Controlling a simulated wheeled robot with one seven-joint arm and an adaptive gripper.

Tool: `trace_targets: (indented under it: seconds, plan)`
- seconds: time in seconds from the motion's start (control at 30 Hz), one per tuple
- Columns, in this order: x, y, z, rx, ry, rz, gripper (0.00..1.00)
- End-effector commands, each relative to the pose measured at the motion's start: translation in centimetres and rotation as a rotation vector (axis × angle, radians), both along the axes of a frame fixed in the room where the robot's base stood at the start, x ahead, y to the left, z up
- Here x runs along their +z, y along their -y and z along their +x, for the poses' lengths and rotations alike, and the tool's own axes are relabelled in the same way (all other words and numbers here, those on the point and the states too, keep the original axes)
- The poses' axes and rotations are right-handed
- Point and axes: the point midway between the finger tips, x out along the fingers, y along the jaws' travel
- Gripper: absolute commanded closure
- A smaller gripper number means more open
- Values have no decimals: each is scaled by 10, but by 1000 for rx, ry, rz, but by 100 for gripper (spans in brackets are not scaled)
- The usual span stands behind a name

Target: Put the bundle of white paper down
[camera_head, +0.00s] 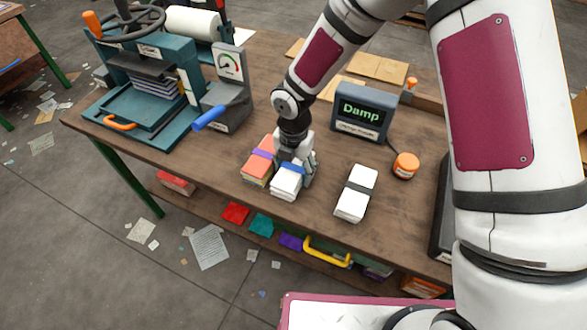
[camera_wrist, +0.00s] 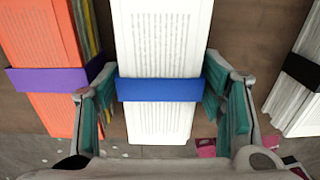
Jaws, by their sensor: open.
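The bundle of white paper with a blue band (camera_head: 287,181) lies on the wooden table near its front edge. In the wrist view this blue-banded bundle (camera_wrist: 160,45) stands between my fingers, with a small gap on each side. My gripper (camera_head: 294,166) is open around it; its teal-padded fingers also show in the wrist view (camera_wrist: 164,110). A second white bundle with a black band (camera_head: 356,193) lies to the right, apart from my gripper; part of it shows at the right of the wrist view (camera_wrist: 300,85).
An orange bundle with a purple band (camera_head: 258,163) lies close on the left. A teal press (camera_head: 150,75) stands at the left. Bare table (camera_head: 325,170) lies between the white bundles.

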Motion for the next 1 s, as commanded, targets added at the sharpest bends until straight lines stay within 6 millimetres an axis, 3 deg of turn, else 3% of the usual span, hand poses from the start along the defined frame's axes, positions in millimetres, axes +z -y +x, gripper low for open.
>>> trace_targets:
  seconds: [0.6,1.0]
  plan:
    - [108,1,1,-2,4,1,37]
    - [121,0,0,-3,2,-1,37]
